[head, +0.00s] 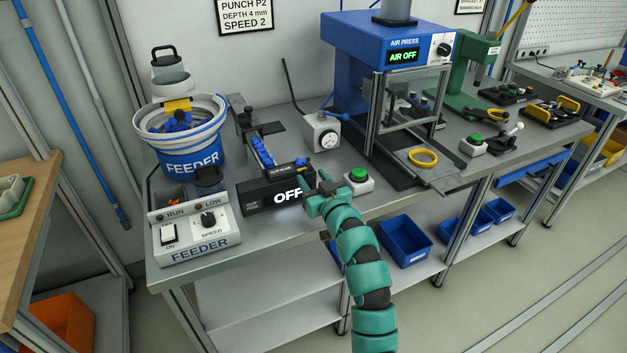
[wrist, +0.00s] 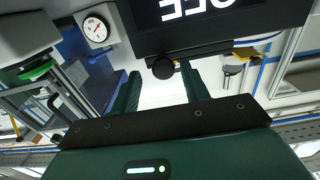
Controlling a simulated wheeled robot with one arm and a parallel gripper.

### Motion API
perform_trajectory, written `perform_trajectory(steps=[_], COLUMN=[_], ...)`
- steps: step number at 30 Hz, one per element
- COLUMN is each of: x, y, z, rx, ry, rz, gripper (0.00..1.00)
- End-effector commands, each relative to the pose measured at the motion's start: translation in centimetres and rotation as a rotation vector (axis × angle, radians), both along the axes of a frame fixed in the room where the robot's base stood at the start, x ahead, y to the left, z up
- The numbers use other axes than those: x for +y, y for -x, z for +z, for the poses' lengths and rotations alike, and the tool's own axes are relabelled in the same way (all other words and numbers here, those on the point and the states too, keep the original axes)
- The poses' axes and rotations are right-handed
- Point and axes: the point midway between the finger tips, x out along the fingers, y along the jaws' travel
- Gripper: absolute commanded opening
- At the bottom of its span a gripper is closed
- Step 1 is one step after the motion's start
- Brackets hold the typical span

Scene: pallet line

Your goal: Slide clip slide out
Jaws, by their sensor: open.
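The clip feed unit is a black box (head: 262,198) with a lit OFF display, on the bench in the head view. In the wrist view its display face (wrist: 215,18) appears upside down. A dark slide bar (wrist: 205,50) with a round black knob (wrist: 163,68) shows along the edge of that face. My gripper (head: 313,187) is at the right end of the box in the head view. In the wrist view my gripper (wrist: 163,74) is open, with the knob between its two green fingertips. I cannot tell whether either finger touches it. The slide is hidden in the head view.
A green push button box (head: 358,181) stands close to the right of my gripper. A dial gauge box (head: 322,133) and a rail of blue clips (head: 262,152) are behind. The white feeder control box (head: 195,232) is left. The blue air press (head: 385,50) stands farther right.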

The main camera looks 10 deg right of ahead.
Motion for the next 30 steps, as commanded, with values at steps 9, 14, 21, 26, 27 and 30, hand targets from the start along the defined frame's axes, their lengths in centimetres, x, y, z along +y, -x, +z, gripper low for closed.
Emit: perform_trajectory(steps=[9,14,21,26,27,30], x=[-0.9,-1.7,-3.0,-3.9,-4.0,-4.5], y=[2.6,5.1,8.9,11.6,12.0,13.2], z=[-0.2,-0.3,-0.3,0.0,0.0,0.1], rx=[0.001,0.000,0.000,0.002,0.005,0.004], ry=[0.000,0.000,0.000,0.002,0.002,0.001], rz=[-0.001,-0.001,-0.003,-0.003,-0.003,-0.004], gripper=[0.45,0.45,0.45,0.45,0.45,0.45])
